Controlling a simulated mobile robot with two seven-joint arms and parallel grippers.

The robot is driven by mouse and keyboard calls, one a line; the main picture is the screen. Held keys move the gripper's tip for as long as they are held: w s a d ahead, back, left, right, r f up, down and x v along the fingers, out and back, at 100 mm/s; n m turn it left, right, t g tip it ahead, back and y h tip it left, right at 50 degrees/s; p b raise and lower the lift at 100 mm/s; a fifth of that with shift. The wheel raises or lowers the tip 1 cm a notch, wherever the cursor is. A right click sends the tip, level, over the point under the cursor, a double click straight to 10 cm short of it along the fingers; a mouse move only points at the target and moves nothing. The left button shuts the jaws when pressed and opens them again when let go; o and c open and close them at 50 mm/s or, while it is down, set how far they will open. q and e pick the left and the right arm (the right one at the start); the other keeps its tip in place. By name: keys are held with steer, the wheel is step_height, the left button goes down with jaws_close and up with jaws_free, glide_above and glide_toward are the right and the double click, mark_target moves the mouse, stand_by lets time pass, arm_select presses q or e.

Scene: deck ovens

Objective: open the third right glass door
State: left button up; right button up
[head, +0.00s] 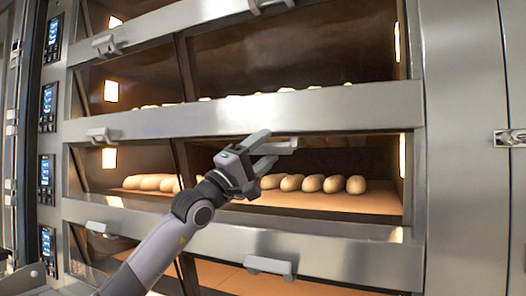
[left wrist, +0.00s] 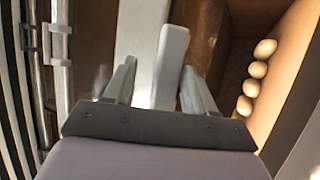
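The right glass door (head: 330,158) at the level of my left gripper looks closed, with loaves on the deck behind it. Its pale bar handle (head: 287,146) sits at the lower edge of a wide steel rail. My left gripper (head: 270,147) is open at this handle, with one finger above and one below its left part. In the left wrist view the handle (left wrist: 170,60) stands between the two spread fingers. I cannot tell whether the fingers touch it. The gripper and forearm hide part of the door and rail. My right gripper is not in view.
Another right handle (head: 270,265) is on the rail below, and one (head: 270,5) is at the top. Left doors have handles too, one at mid height (head: 98,135). Control panels (head: 47,107) line the left. A steel side panel (head: 460,200) with a latch (head: 510,138) stands right.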

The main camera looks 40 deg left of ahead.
arm_select(q)
steer(key=shift+s+a+f+b, duration=0.15)
steer(key=shift+s+f+b, duration=0.15)
steer(key=shift+s+f, duration=0.1)
steer(key=b+v, duration=0.2)
steer(key=v, duration=0.4)
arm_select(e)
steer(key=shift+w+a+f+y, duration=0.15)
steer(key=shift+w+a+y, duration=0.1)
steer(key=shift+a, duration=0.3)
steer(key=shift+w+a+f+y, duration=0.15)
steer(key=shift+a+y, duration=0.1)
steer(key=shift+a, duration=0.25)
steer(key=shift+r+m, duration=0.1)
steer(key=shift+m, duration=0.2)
